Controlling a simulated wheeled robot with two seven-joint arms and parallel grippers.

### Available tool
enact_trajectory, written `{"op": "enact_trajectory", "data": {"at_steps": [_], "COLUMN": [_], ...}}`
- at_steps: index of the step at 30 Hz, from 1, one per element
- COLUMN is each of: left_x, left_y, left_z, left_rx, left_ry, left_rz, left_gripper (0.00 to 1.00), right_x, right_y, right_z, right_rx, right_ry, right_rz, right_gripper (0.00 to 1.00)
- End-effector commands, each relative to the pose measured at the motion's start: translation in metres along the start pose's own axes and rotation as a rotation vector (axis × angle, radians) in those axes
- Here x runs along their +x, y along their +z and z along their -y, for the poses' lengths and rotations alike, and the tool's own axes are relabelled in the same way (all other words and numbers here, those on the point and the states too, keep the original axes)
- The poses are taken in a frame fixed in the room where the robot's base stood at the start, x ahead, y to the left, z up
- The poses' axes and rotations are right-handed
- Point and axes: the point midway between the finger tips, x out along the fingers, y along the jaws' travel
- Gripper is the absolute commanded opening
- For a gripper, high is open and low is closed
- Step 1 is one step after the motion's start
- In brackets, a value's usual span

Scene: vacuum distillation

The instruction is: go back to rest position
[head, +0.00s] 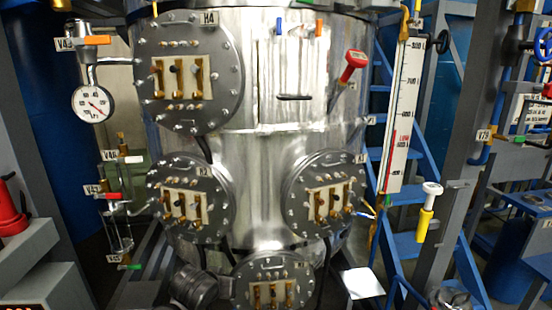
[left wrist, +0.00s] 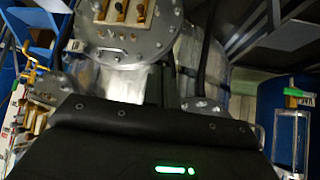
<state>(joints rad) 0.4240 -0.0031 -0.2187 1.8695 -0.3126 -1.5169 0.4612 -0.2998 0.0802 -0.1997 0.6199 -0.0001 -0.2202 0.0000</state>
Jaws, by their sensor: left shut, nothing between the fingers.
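The dark housing of my left gripper (left wrist: 130,140), with a lit green bar and dot, fills the lower part of the left wrist view. Its fingertips do not show, and nothing held is visible. Neither gripper shows in the head view, and my right gripper is in no view. The large metal vessel (head: 265,150) stands in the middle of the head view. It carries several round bolted flanges, such as the upper left one (head: 188,72). A similar flange (left wrist: 125,30) shows beyond my gripper in the left wrist view.
A pressure gauge (head: 93,103) and small valves are at the vessel's left. A tall scale (head: 404,115), a yellow-and-white handle (head: 427,212) and blue steps (head: 410,245) are at its right. A red-handled tool (head: 352,66) is at the vessel's front.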

Motion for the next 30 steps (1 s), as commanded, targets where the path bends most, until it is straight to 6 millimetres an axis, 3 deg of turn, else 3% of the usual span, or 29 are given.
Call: {"op": "enact_trajectory", "data": {"at_steps": [1, 6, 10, 18, 27, 30], "left_x": [0.001, -0.024, -0.055, -0.109, -0.162, -0.140], "left_y": [0.047, 0.177, 0.248, 0.328, 0.381, 0.392], "left_z": [0.009, 0.032, 0.044, 0.056, 0.064, 0.065], "left_rx": [-0.001, 0.013, 0.030, 0.059, 0.085, 0.087], "left_ry": [-0.005, -0.018, -0.024, -0.026, -0.023, -0.021], "left_rz": [0.048, 0.185, 0.266, 0.373, 0.460, 0.471], "left_gripper": [0.00, 0.00, 0.00, 0.00, 0.00, 0.00], "right_x": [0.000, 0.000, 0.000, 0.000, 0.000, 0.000], "right_y": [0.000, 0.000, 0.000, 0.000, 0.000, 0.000], "right_z": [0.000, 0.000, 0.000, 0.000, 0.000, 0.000], "right_rx": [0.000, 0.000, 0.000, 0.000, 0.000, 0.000], "right_ry": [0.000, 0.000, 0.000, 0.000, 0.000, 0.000], "right_rz": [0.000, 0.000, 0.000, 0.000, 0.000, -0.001], "right_gripper": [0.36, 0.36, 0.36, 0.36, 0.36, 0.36]}}
